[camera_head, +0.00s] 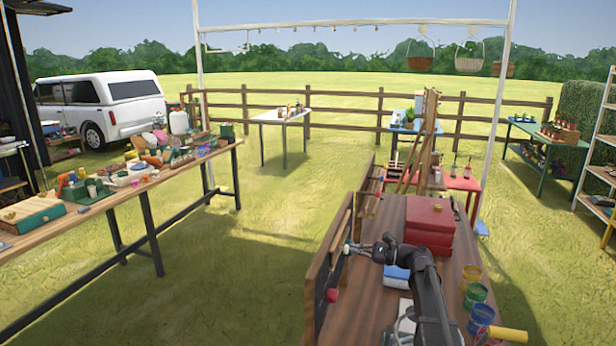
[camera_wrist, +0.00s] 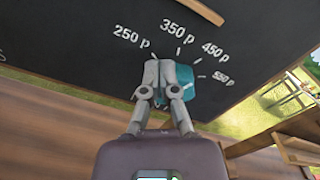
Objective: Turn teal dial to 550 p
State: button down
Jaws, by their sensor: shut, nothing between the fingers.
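The teal dial (camera_wrist: 184,76) is on a dark board (camera_wrist: 90,45) in the wrist view. White labels 250 p, 350 p, 450 p and 550 p (camera_wrist: 223,81) run around it from upper left to right, with short tick marks. My gripper (camera_wrist: 159,66) is shut, its fingertips together in front of the dial's left part, with nothing between them. Whether they touch the dial cannot be told. The fingers cover part of the dial, and its pointer setting cannot be made out. In the head view my gripper (camera_head: 349,248) is at the board (camera_head: 322,262), seen nearly edge-on; the dial is not distinguishable there.
The board stands along the left edge of a wooden table (camera_head: 465,250). A red box (camera_head: 430,222), a blue and white item (camera_head: 397,275) and paint jars (camera_head: 475,296) are on the table. A long cluttered table (camera_head: 195,157) stands at left, with open grass between.

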jog(key=shift+w+d+r+p, duration=0.15)
jog(key=shift+w+r+p, duration=0.15)
jog(key=shift+w, duration=0.2)
jog(key=shift+w+d+r+p, duration=0.15)
jog(key=shift+w+r+p, duration=0.15)
jog(key=shift+w, duration=0.2)
dwell(0.5)
jog(key=shift+s+r+p, duration=0.1)
jog(key=shift+r+p, duration=0.25)
jog(key=shift+p, duration=0.05)
dwell(0.5)
jog(key=v, duration=0.6)
dwell(0.4)
jog(key=shift+a, duration=0.1)
